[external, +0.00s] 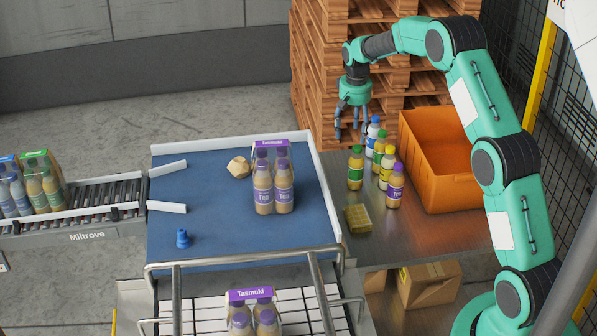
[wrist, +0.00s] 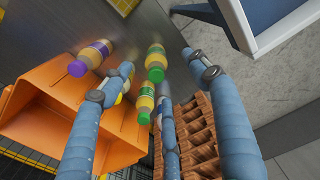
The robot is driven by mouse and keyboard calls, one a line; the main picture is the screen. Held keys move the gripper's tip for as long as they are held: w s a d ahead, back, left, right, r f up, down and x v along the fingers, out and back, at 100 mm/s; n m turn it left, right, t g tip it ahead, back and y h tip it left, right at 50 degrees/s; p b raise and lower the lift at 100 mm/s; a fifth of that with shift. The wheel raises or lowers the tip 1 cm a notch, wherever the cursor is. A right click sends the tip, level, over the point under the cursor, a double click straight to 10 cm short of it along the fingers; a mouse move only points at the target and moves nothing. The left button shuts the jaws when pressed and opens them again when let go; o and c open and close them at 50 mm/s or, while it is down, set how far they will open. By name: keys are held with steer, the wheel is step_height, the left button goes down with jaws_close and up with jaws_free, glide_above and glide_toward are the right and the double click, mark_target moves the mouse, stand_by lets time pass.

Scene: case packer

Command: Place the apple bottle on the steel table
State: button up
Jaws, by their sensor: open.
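Two green-capped bottles with green labels, one nearer (external: 355,170) and one farther back (external: 378,152), stand on the steel table (external: 430,235). I cannot read which is apple. In the wrist view, one green-capped bottle (wrist: 156,62) shows between my fingers and another (wrist: 146,100) lies partly behind a finger. A yellow-capped bottle (external: 387,170), a purple-capped bottle (external: 395,187) and a blue-capped white bottle (external: 373,130) stand close by. My gripper (external: 351,138) is open and empty, above and behind the bottles, fingers pointing down.
An orange crate (external: 455,195) stands right of the bottles. A yellow-green block (external: 358,217) lies on the table near the blue conveyor (external: 215,220), which carries a Tasmuki pack (external: 273,190). Pallets (external: 315,90) are stacked behind. The table's front is mostly clear.

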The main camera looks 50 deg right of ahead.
steer(key=s+a+r+n+t, duration=0.1)
steer(key=s+a+r, duration=0.3)
steer(key=a+r, duration=0.5)
steer(key=s+a+r+n, duration=0.2)
steer(key=s+a+r, duration=0.2)
steer(key=a+r, duration=0.6)
steer(key=s+a+r+n+t, duration=0.1)
steer(key=s+a+r, duration=0.4)
steer(key=a+r, duration=0.4)
steer(key=s+a+r+n+t, duration=0.2)
steer(key=s+a+r, duration=0.3)
steer(key=s+a, duration=0.7)
steer(key=s+a+f+n, duration=0.1)
steer(key=s+a, duration=0.2)
steer(key=s, duration=0.6)
steer(key=s+a+f+n+t, duration=0.1)
steer(key=s+a, duration=0.3)
steer(key=s, duration=0.5)
steer(key=shift+s+f+n, duration=0.3)
steer(key=shift+s+f, duration=0.1)
steer(key=shift+f, duration=0.2)
steer(key=shift+a+f, duration=0.1)
step_height(320, 180, down, 17)
steer(key=b, duration=1.7)
